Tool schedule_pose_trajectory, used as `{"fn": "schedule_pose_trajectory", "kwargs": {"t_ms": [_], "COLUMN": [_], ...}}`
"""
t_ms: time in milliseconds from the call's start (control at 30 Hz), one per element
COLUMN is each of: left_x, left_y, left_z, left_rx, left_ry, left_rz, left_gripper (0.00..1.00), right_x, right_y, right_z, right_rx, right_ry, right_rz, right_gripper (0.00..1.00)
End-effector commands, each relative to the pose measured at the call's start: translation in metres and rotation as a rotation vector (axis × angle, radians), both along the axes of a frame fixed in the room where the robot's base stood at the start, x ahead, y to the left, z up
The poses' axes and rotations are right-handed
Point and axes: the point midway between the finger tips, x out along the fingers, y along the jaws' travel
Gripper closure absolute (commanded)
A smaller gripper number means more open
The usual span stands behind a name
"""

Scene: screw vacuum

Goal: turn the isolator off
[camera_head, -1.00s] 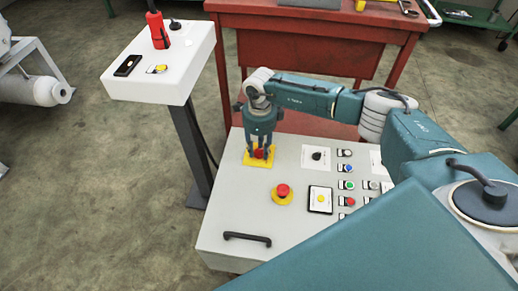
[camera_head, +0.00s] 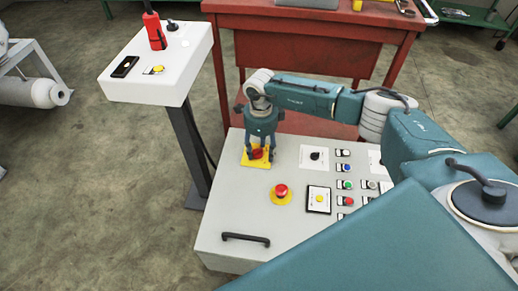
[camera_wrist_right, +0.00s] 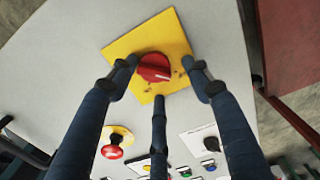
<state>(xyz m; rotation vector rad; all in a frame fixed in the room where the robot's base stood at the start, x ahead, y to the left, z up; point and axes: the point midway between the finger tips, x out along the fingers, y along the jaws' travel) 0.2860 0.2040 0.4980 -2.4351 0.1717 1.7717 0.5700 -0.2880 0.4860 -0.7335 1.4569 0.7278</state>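The isolator is a red rotary knob (camera_head: 257,154) on a square yellow plate (camera_head: 246,162), at the far left corner of the grey control panel (camera_head: 225,215). In the right wrist view the knob (camera_wrist_right: 153,67) shows a pale mark at its lower right side, on the yellow plate (camera_wrist_right: 125,47). My right gripper (camera_head: 260,152) points down over the knob. Its three fingers (camera_wrist_right: 160,82) are spread around it, with visible gaps between the fingertips and the knob. My left gripper is not in view.
A red emergency button (camera_head: 281,190) sits near the isolator. The panel also holds a black selector (camera_head: 315,156), several small buttons and a dark handle (camera_head: 246,239). A white pedestal box (camera_head: 185,60) stands left; a red workbench (camera_head: 305,45) stands behind.

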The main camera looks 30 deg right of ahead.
Motion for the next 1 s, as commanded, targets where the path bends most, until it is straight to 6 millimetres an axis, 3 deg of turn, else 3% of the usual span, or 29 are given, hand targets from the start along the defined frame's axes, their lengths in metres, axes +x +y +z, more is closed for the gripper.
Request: {"fn": "schedule_pose_trajectory", "kwargs": {"t_ms": [267,700,1000], "left_x": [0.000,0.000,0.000], "left_y": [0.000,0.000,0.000], "left_z": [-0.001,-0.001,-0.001], "left_rx": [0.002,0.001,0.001], "left_ry": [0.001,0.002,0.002], "left_rz": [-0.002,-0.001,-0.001], "left_gripper": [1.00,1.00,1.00], "right_x": [0.003,0.002,0.001], "right_y": [0.003,0.000,0.000], "right_z": [0.010,0.095,0.121], "right_rx": [0.007,0.004,0.004], "right_ry": [-0.008,-0.007,-0.003], "right_rz": [0.003,0.000,-0.001], "right_gripper": [0.51,0.51,0.51]}}
